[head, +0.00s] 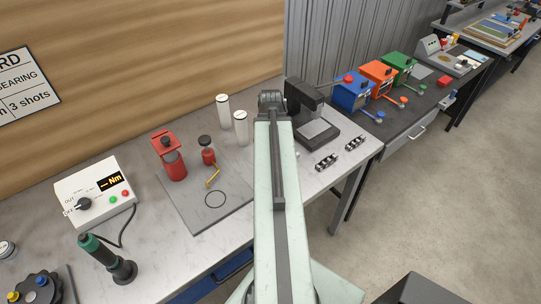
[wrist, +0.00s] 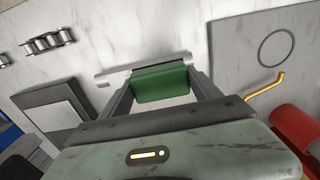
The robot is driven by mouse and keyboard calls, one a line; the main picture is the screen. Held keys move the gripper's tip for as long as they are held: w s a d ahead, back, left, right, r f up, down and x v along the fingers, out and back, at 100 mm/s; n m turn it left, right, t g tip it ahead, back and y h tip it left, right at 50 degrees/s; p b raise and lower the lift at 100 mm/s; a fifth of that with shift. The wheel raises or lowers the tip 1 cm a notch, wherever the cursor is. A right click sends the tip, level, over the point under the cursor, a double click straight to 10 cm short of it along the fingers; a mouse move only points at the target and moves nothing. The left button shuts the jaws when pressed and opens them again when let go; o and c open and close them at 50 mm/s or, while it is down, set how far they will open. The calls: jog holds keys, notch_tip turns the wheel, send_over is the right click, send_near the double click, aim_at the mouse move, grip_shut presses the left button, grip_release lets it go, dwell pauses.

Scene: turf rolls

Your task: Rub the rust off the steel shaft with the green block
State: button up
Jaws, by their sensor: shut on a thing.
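In the wrist view my gripper (wrist: 160,73) is shut on the green block (wrist: 162,86), with one finger at each end of it. A slim bright steel shaft (wrist: 115,78) lies along the block's far edge, over the pale bench top. I cannot tell whether block and shaft touch, and I make out no rust. In the head view my arm hides the gripper, the block and the shaft.
A black stand (head: 316,130) and small metal roller pieces (head: 327,162) are right of my arm. White cylinders (head: 223,108) stand behind the mat.

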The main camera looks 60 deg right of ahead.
jog(key=shift+r+p, duration=0.85)
jog(key=shift+r, duration=0.45)
notch_tip(320, 180, up, 3)
jog(key=p, duration=0.3)
jog(key=shift+r, duration=0.15)
jog(key=shift+f, duration=0.2)
